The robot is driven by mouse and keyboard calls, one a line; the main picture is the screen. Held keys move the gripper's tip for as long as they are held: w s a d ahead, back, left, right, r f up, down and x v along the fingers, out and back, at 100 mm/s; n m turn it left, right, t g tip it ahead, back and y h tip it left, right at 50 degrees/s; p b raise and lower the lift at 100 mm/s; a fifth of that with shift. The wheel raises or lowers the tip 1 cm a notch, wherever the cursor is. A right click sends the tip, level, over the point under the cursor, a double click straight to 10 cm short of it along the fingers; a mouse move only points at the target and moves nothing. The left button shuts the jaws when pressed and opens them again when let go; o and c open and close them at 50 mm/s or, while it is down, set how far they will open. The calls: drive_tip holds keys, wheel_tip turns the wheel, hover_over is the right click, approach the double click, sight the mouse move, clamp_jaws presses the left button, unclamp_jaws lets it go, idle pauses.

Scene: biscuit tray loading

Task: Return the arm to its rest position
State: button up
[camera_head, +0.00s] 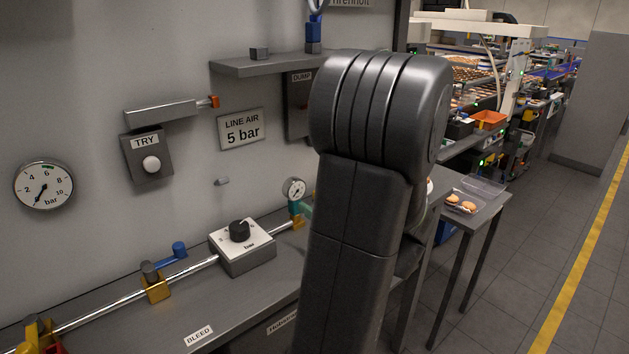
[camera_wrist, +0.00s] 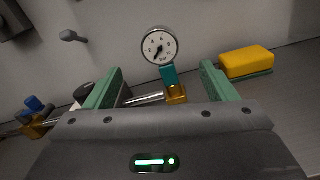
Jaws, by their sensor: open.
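My gripper (camera_wrist: 161,68) shows in the wrist view with its two green fingers spread wide apart and nothing held between them. A small round gauge (camera_wrist: 158,46) on a teal stem and brass fitting (camera_wrist: 176,95) stands beyond the gap between the fingers. The same gauge (camera_head: 294,188) is in the head view, just left of my arm. My arm fills the middle of the head view, raised in front of the bench, and hides my gripper there.
A grey bench (camera_head: 150,325) carries a pipe, a box with a black knob (camera_head: 239,231) and a blue-handled valve (camera_head: 178,249). A shelf (camera_head: 270,65) juts from the wall panel. A yellow sponge (camera_wrist: 246,62) lies right of my gripper. A side table with biscuits (camera_head: 461,203) stands at right.

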drive_tip(key=p+x, duration=0.2)
drive_tip(key=x, duration=1.1)
drive_tip(key=shift+w+a, duration=0.25)
drive_tip(key=shift+d+r, duration=0.1)
drive_tip(key=shift+r, duration=0.05)
drive_tip(key=shift+s, duration=0.1)
drive_tip(key=shift+s+d+f+b, duration=0.25)
drive_tip(key=shift+s+d+b, duration=0.05)
drive_tip(key=shift+s+d, duration=0.1)
drive_tip(key=b+v, duration=0.2)
drive_tip(key=v, duration=1)
drive_tip(key=p+x, duration=0.2)
drive_tip(key=x, duration=1.1)
drive_tip(key=shift+w+a+r+p, duration=0.2)
drive_tip(key=shift+a+p, duration=0.1)
drive_tip(key=shift+p, duration=0.1)
wheel_tip(320, 180, up, 8)
drive_tip(key=p, duration=0.8)
hover_over(298, 190)
drive_tip(key=x, duration=0.3)
drive_tip(key=shift+w+a+r, duration=0.1)
drive_tip(key=shift+a+r, duration=0.05)
drive_tip(key=shift+r, duration=0.05)
